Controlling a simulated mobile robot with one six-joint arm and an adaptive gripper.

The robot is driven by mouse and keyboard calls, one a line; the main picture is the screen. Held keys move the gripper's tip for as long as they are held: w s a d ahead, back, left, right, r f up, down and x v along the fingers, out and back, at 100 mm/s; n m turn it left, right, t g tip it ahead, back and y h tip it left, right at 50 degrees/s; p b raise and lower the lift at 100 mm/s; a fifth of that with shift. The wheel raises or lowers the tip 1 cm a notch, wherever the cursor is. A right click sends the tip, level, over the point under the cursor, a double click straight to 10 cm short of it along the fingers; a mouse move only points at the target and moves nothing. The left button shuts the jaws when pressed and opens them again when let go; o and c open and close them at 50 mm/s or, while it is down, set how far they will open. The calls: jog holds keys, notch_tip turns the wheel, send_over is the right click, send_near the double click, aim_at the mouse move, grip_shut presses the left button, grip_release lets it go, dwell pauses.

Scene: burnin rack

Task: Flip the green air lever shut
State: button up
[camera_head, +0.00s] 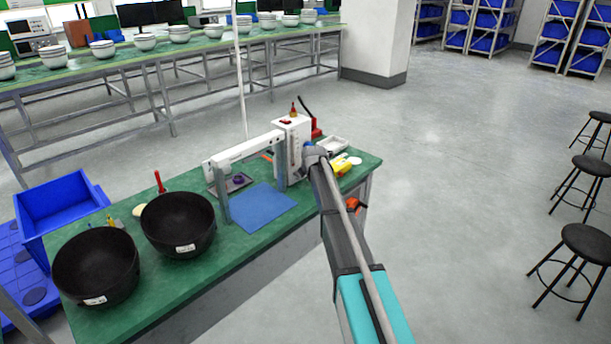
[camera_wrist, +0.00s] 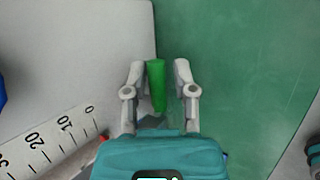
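The green air lever (camera_wrist: 156,84) shows in the wrist view as a short upright green bar. My gripper (camera_wrist: 160,70) is open, with its two fingers on either side of the lever. The lever is closer to the left finger; I cannot tell whether they touch.
The green bench (camera_head: 245,245) holds two black bowls (camera_head: 178,222), a blue mat (camera_head: 262,207) and a yellow item (camera_head: 342,165). A blue bin (camera_head: 62,205) stands at the left. Stools (camera_head: 588,245) stand at the right. The floor between is clear.

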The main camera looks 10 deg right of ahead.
jog(key=shift+d+r, duration=0.1)
jog(key=shift+r, duration=0.25)
jog(key=shift+w+d+r+t+h+p, duration=0.1)
jog(key=shift+d+r+t+h+p, duration=0.45)
jog(key=shift+d+r, duration=0.4)
jog(key=shift+s+f+m+g, duration=0.15)
jog(key=shift+s+f+m, duration=0.1)
jog(key=shift+s, duration=0.4)
jog(key=shift+s+f+m+g, duration=0.1)
jog(key=shift+s+f+m, duration=0.15)
jog(key=shift+s, duration=0.4)
jog(key=s+a+f+m+g, duration=0.1)
jog(key=s+f+m+g, duration=0.15)
jog(key=s+m, duration=0.9)
jog(key=s+a+f+m+g, duration=0.1)
jog(key=s+m+g, duration=0.25)
jog(key=s, duration=1.45)
jog(key=s+a+f+m+g, duration=0.1)
jog(key=s+a+m+g, duration=0.1)
jog(key=s+m, duration=0.9)
jog(key=s+r+n+p, duration=0.3)
jog(key=r+p, duration=2.3)
jog(key=shift+r+y, duration=0.2)
jog(key=shift+y, duration=0.25)
jog(key=shift+s+d+f, duration=0.1)
jog(key=shift+f, duration=0.05)
